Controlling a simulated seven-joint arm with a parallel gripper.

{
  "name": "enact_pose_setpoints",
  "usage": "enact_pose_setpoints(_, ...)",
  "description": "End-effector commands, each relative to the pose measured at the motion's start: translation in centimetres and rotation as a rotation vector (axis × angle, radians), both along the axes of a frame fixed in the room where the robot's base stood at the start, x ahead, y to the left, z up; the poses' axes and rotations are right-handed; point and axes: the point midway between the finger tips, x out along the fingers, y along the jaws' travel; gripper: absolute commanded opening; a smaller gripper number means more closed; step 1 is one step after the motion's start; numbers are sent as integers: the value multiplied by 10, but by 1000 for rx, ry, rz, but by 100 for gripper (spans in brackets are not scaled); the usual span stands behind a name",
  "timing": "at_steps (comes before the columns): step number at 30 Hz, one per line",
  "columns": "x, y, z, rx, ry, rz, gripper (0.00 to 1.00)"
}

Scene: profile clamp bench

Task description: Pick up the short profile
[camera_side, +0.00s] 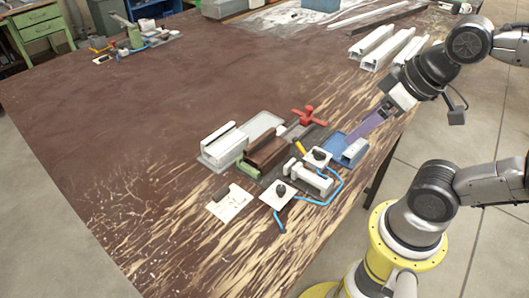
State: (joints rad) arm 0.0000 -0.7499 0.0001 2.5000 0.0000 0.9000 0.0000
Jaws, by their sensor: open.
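A short, pale grey profile (354,151) lies on a blue pad (333,146) near the table's right edge. My gripper (384,109) is above and to the right of it, angled down and left, and apart from it. Its jaws are open, with nothing visibly held between them; the fingers are small in this view. A translucent purple strip (363,126) reaches from the gripper down toward the blue pad; I cannot tell what it is. A brown clamp (267,151) with a red star handle (308,116) stands left of the pad.
A white profile (222,145) rests on a grey tray left of the clamp. Small white fixtures (312,178), a blue hose (322,202) and a card (231,203) lie in front. Several long white profiles (372,41) lie at the back right. The table's left side is mostly clear.

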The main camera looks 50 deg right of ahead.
Motion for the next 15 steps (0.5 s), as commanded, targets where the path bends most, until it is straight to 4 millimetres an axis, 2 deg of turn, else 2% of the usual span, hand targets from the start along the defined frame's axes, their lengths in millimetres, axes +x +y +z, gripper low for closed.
enact_pose_setpoints(1,0,0,0,0,0,0,92)
enact_pose_setpoints(3,0,0,0,0,0,0,100)
enact_pose_setpoints(11,0,0,0,-9,0,17,100)
enact_pose_setpoints(15,-3,-2,2,-71,14,113,100)
